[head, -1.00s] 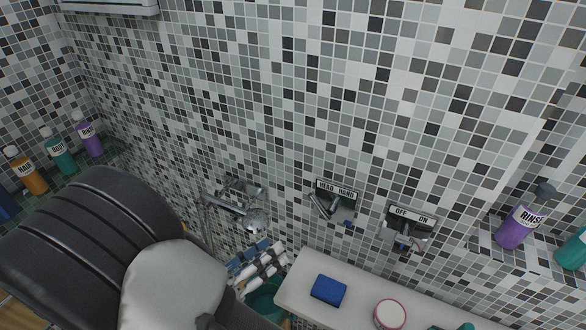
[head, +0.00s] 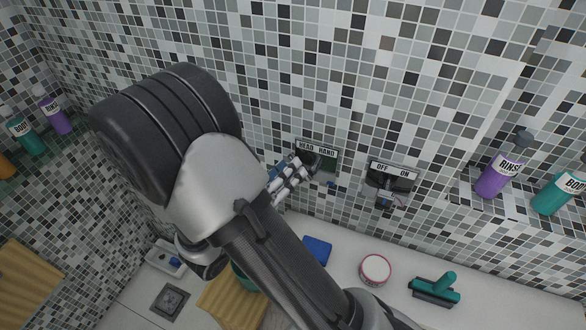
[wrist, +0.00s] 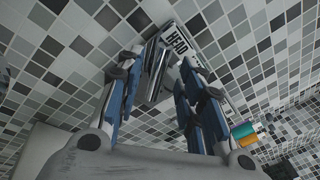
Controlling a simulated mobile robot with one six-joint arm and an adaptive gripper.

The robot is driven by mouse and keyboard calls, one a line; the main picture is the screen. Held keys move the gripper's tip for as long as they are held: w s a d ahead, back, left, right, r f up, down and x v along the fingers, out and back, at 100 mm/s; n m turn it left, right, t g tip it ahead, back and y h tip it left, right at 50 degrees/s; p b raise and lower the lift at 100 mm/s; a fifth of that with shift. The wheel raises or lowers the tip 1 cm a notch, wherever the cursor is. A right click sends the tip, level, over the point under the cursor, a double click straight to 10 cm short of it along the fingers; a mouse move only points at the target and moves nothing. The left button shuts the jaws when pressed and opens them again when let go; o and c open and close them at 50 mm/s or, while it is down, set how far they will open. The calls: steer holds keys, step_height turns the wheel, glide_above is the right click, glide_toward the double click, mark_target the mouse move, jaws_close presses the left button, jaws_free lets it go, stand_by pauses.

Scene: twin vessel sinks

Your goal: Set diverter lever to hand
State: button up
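The diverter plate (head: 329,165) is on the tiled wall under a black and white HEAD/HAND label (head: 317,148). Its dark metal lever is partly hidden behind my fingers in the head view and sits toward the HEAD side. In the wrist view the grey lever (wrist: 156,72) shows between the fingertips, beside the HEAD end of the label (wrist: 181,48). My gripper (head: 291,172) has blue and white fingers. In the wrist view my gripper (wrist: 160,76) is open, with one finger on each side of the lever and a gap on the right. I cannot tell whether the left finger touches it.
An OFF/ON valve (head: 388,182) is just right of the diverter. Below are a blue sponge (head: 317,250), a round pink-rimmed tub (head: 375,269) and a teal brush (head: 435,289). A purple RINSE bottle (head: 500,170) stands on the right ledge. The wall above the plates is clear.

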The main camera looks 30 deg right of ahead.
steer(key=x, duration=0.2)
steer(key=shift+w+d, duration=0.1)
steer(key=shift+d, duration=0.15)
steer(key=shift+c, duration=0.5)
jaws_close()
